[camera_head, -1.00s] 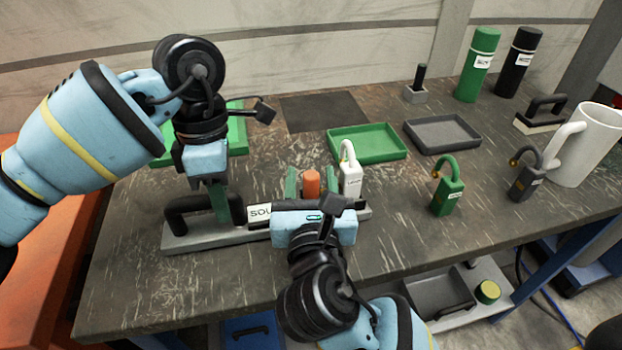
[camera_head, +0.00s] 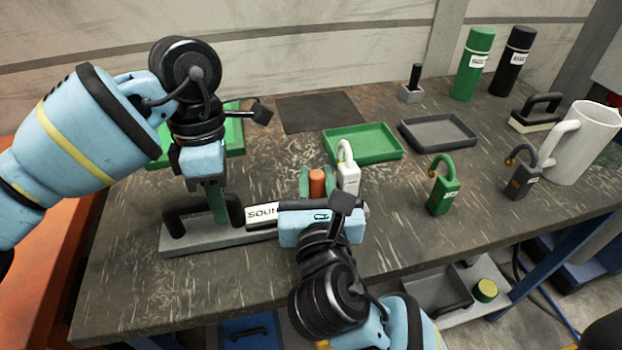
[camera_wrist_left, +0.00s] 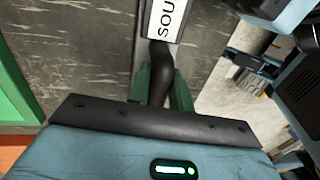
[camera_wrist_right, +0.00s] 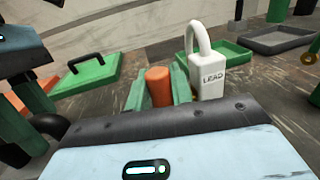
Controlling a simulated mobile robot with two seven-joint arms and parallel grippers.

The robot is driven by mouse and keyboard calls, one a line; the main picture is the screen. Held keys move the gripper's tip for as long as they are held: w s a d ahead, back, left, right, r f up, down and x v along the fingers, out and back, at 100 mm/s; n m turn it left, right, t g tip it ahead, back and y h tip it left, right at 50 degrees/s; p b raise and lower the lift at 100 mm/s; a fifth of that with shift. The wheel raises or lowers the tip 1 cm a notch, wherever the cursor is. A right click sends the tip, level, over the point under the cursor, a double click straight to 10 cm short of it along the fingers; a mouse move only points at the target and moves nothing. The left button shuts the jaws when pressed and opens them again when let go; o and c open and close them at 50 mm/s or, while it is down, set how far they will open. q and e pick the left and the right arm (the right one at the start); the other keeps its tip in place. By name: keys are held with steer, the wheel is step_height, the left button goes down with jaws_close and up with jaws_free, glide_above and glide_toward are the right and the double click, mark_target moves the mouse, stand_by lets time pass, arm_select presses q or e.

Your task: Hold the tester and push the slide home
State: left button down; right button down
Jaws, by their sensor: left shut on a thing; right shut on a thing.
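My left gripper (camera_head: 217,205) is shut on the black handle, which also shows in the left wrist view (camera_wrist_left: 159,70). An orange knob (camera_head: 317,182) stands upright on the slide part. My right gripper (camera_head: 318,190) is shut on this knob; the right wrist view shows the knob (camera_wrist_right: 160,85) between the green fingers. My right gripper hides most of the slide and the right part of the base.
A white padlock (camera_head: 348,177) marked "LEAD" stands just right of the knob. Green (camera_head: 443,198) and dark (camera_head: 522,185) padlocks stand further right. Green (camera_head: 365,155) and grey (camera_head: 440,145) trays lie behind, with a white mug (camera_head: 585,145) at far right. The front table strip is clear.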

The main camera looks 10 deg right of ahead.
arm_select(q)
steer(key=shift+a+r, duration=0.1)
steer(key=shift+a, duration=0.05)
arm_select(e)
steer(key=c, duration=1.2)
jaws_free()
steer(key=shift+d, duration=0.1)
steer(key=shift+c, duration=0.2)
